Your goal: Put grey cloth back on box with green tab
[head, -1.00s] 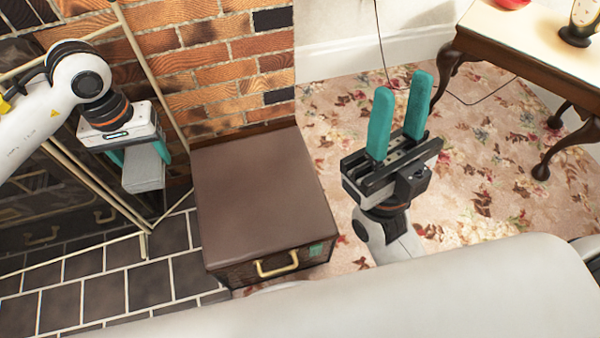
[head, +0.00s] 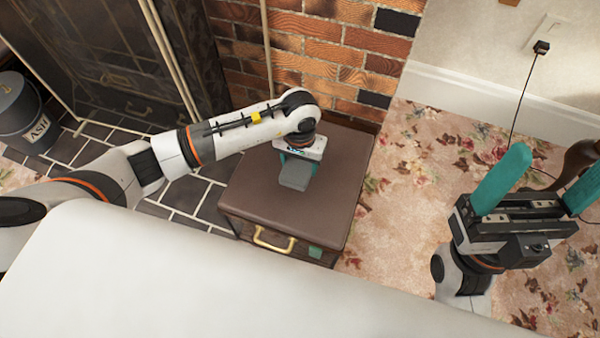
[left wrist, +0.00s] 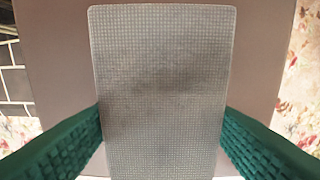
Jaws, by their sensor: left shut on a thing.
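The grey cloth (head: 295,173) is a small folded block. My left gripper (head: 297,162) is shut on it, over the brown top of the box. In the left wrist view the cloth (left wrist: 160,90) fills the middle, between the two green fingers, with the brown lid behind it. I cannot tell whether the cloth touches the lid. The box (head: 245,195) has a brass handle and a green tab (head: 315,251) on its front. My right gripper (head: 530,190) is open and empty, to the right of the box above the carpet.
A brick wall (head: 300,50) stands behind the box. A dark fireplace screen (head: 110,50) and an ash bucket (head: 25,110) are at the left. A dark table leg (head: 585,155) shows at the right edge. Floral carpet (head: 400,220) lies right of the box.

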